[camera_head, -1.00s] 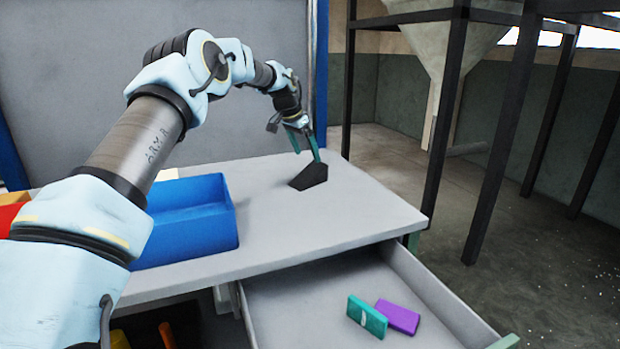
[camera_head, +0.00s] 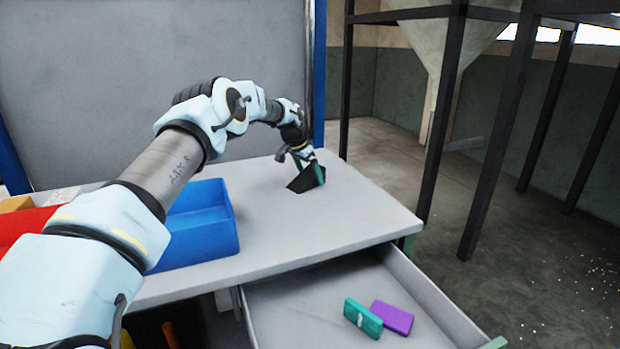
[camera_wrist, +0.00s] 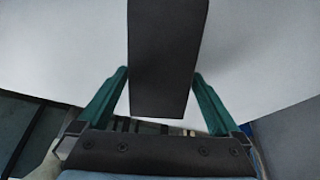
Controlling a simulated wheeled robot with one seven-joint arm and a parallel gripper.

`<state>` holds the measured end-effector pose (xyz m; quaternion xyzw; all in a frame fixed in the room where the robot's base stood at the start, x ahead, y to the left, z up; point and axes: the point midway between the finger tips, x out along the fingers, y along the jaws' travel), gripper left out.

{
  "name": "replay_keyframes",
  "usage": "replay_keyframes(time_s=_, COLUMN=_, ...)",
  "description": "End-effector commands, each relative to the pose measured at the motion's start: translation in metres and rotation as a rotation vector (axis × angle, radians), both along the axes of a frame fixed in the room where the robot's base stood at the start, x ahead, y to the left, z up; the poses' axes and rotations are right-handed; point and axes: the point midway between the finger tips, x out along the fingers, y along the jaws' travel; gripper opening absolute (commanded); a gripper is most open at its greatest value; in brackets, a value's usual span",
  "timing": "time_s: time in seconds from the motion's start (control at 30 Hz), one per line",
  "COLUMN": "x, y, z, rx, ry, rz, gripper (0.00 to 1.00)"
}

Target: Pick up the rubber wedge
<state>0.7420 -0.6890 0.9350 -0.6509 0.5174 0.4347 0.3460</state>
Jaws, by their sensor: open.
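The rubber wedge (camera_head: 303,179) is a dark, almost black block on the grey table top, near its back right part. In the wrist view the wedge (camera_wrist: 167,55) stands as a dark block between my two teal fingers. My gripper (camera_head: 310,172) is down at the wedge in the head view. In the wrist view my gripper (camera_wrist: 163,95) is open, with one finger on each side of the wedge and a light gap showing beside each finger. The fingers partly hide the wedge in the head view.
A blue bin (camera_head: 203,222) stands left on the table (camera_head: 345,222), with a red container (camera_head: 22,224) further left. An open drawer (camera_head: 290,318) below holds a teal block (camera_head: 362,318) and a purple block (camera_head: 393,317). The table's right front is clear.

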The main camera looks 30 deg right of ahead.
Motion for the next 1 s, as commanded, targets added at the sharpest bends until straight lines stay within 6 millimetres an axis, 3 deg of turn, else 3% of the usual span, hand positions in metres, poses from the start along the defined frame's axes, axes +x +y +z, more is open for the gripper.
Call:
replay_keyframes(time_s=0.57, x=-0.0001, y=0.0, z=-0.0046, rx=0.0, ry=0.0, rz=0.0, gripper=0.99)
replay_keyframes(time_s=1.0, x=-0.0002, y=0.0001, z=-0.0042, rx=0.0, ry=0.001, rz=0.0, gripper=0.49)
